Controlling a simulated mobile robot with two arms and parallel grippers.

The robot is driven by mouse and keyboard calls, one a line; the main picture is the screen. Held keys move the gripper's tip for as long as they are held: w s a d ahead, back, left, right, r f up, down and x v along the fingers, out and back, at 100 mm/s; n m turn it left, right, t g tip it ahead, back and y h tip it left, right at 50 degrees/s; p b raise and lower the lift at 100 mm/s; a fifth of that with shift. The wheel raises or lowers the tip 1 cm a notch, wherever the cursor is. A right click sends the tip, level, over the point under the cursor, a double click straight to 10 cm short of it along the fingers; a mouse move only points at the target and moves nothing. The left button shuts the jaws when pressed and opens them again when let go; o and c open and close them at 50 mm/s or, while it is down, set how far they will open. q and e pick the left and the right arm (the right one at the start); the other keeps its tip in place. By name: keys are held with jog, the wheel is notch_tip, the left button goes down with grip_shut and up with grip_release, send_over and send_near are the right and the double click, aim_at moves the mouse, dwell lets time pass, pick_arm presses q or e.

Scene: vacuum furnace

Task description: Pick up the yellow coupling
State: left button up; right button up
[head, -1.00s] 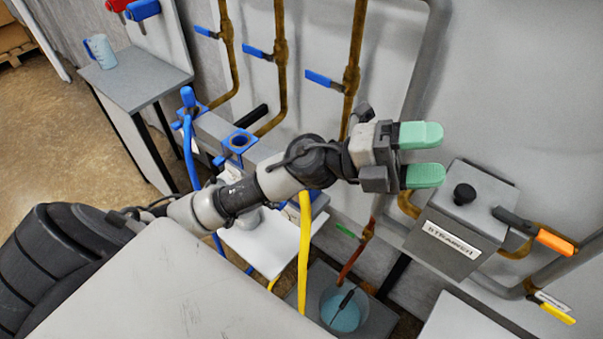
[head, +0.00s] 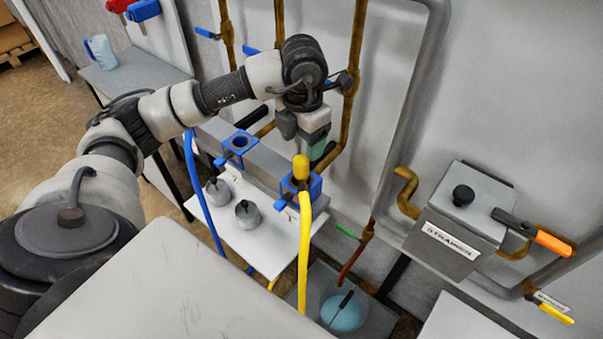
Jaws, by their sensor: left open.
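The yellow coupling (head: 301,167) stands upright at the top end of a yellow hose (head: 304,240), at a blue bracket (head: 314,187). My left gripper (head: 318,150) is open and empty. It points down, just above and behind the coupling in the picture, and its green fingertips are partly hidden by the gripper body. I cannot tell whether it touches the coupling; the coupling does not appear between the fingers. My right gripper is not in view.
Another blue bracket (head: 238,143) with an empty ring sits to the left, beside a blue hose (head: 194,180). Two grey knobbed weights (head: 247,214) stand on a white shelf (head: 270,251). Brown pipes (head: 357,60) run up the wall behind. A grey steamer box (head: 455,235) is at right.

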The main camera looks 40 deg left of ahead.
aim_at(301, 158)
pick_arm(q)
jog(key=shift+f, duration=0.95)
jog(key=f+p, duration=0.1)
jog(key=f, duration=0.1)
jog(key=f+p, duration=0.1)
jog(key=f, duration=0.2)
jog(key=shift+a, duration=0.2)
jog(key=shift+f, duration=0.2)
jog(key=c, duration=1.1)
jog(key=shift+c, duration=0.3)
jog(key=shift+r, duration=0.15)
